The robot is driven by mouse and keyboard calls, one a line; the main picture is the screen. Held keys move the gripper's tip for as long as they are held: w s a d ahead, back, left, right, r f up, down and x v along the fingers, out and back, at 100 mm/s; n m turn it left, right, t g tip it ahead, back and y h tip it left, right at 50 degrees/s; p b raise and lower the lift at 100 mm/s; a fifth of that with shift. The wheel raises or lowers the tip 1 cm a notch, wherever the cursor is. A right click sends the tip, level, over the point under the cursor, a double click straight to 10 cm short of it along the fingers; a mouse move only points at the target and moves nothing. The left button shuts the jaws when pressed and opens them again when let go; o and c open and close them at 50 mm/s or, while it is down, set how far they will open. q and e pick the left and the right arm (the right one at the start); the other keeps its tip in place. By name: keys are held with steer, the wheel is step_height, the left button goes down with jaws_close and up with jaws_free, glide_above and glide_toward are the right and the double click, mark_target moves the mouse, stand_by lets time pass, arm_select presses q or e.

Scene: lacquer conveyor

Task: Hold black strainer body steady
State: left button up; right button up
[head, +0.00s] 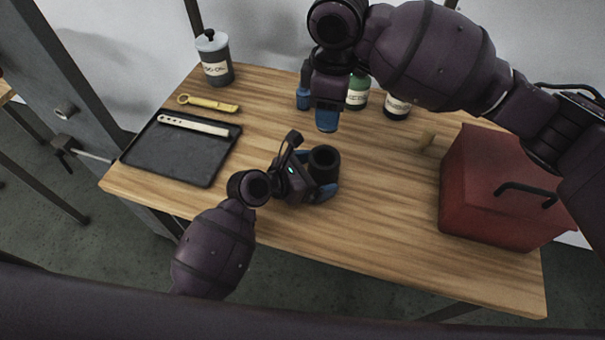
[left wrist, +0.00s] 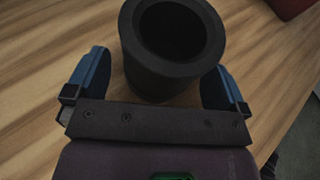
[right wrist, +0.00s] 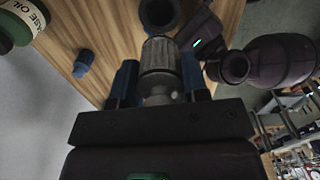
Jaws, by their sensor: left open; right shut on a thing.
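The black strainer body (head: 325,157) is a hollow black cylinder, standing upright near the table's front middle. My left gripper (head: 322,175) is open around it. In the left wrist view the body (left wrist: 170,45) stands between the two blue fingers (left wrist: 158,85), with visible gaps on both sides. My right gripper (head: 327,122) is above and behind the body, fingers pointing down. In the right wrist view it is shut on a grey ribbed cylinder (right wrist: 160,62), with the black body beyond. That cylinder is hidden in the head view.
A black tray (head: 170,160) with a pale strip lies left, beside a yellow tool (head: 208,103) and a lidded jar (head: 214,60). A green bottle (head: 357,93), a dark bottle (head: 397,107) and a small blue object (head: 303,98) stand behind. A red toolbox (head: 490,180) stands right.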

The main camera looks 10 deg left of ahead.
arm_select(q)
steer(key=shift+w+d+f, duration=0.15)
steer(key=shift+w+d, duration=0.05)
steer(key=shift+d, duration=0.1)
steer(key=c, duration=1.1)
arm_select(e)
steer(key=shift+w+d+r, duration=0.1)
steer(key=shift+r, duration=0.05)
steer(key=shift+d+f, duration=0.2)
steer(key=shift+f, duration=0.1)
steer(key=m, duration=0.1)
steer(key=f+m, duration=0.1)
steer(key=m, duration=0.1)
steer(key=shift+d+f, duration=0.1)
steer(key=shift+f, duration=0.2)
steer(key=m, duration=0.1)
steer(key=f+m, duration=0.1)
steer(key=m, duration=0.1)
steer(key=shift+a+m, duration=0.2)
steer(key=shift+m, duration=0.1)
steer(key=shift+a+m, duration=0.2)
steer(key=shift+m, duration=0.7)
